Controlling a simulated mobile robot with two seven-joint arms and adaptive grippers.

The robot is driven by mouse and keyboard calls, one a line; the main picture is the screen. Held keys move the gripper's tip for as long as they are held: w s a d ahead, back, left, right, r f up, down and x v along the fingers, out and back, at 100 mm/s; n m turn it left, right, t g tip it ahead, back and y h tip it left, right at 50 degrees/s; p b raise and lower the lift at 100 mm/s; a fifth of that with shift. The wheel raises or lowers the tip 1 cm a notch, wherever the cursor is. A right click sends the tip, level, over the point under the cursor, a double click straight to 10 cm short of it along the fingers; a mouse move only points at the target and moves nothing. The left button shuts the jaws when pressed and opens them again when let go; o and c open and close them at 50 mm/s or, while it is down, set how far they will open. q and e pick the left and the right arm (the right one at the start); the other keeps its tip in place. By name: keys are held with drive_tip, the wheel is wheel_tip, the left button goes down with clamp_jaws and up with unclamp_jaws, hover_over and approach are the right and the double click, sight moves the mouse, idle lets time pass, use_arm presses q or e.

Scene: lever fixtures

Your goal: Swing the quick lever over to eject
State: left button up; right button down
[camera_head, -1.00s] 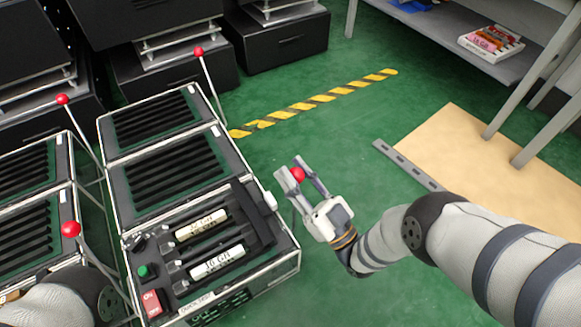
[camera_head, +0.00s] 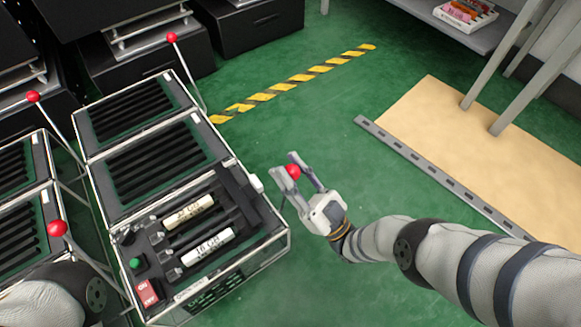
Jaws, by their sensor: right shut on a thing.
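The near case (camera_head: 165,290) is a silver-edged box holding two white labelled memory sticks, a green button and a red ON/OFF switch. A lever with a red ball knob (camera_head: 292,171) stands just off its right side; a short part of the thin rod shows below the knob. My right gripper (camera_head: 291,173) is shut on this red knob, with one finger on each side of it. Most of the rod is hidden by the gripper or too thin to follow. My left gripper is not in view; only part of my left arm shows at the lower left.
Other red-knobbed levers stand at the top (camera_head: 172,37), at the far left (camera_head: 33,96) and at the lower left (camera_head: 57,228). Slotted units (camera_head: 150,160) lie behind the near case. Green floor right of the case is clear up to a beige board (camera_head: 470,140).

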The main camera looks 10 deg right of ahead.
drive_tip(key=shift+s+f, duration=0.15)
drive_tip(key=shift+s, duration=0.05)
drive_tip(key=c, duration=1.2)
unclamp_jaws()
drive_tip(key=shift+d, duration=0.15)
drive_tip(key=shift+w, duration=0.1)
